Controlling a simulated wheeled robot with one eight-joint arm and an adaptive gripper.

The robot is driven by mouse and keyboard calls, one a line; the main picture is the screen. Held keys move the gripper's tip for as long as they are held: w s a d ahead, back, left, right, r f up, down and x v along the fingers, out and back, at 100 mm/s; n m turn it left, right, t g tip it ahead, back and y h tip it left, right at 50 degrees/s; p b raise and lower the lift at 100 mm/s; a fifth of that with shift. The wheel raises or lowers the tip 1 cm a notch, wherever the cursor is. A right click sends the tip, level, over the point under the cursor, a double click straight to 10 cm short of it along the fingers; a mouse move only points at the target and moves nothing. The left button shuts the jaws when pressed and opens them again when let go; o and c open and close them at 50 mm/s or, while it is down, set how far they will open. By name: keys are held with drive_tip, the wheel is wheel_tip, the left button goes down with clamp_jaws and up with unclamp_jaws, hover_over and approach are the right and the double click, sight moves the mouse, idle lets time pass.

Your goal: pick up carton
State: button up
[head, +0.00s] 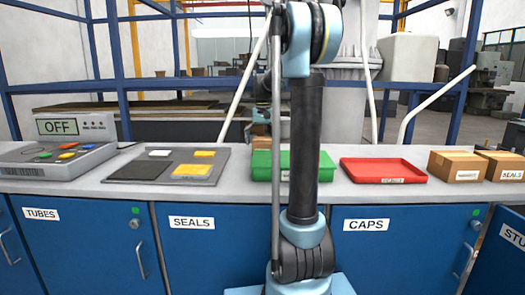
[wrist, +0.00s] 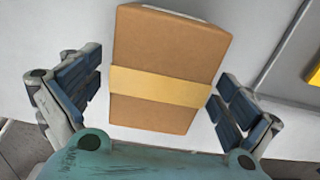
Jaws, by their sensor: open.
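A brown carton (wrist: 170,45) with a pale tape band lies between the two fingers of my gripper (wrist: 158,92) in the wrist view. The fingers are open, one at each side of the carton, with a gap showing on the right; contact on the left is not visible. A small brown patch of a carton (head: 261,130) shows there behind the green tray, partly covered by my arm.
A green tray (head: 262,168), a red tray (head: 385,171) and two more cartons (head: 456,166) stand on the counter. To the left are a grey mat (head: 138,171) with yellow and white pieces and a control box (head: 60,150) reading OFF. Blue frame posts rise behind.

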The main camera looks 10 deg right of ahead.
drive_tip(key=c, duration=2.1)
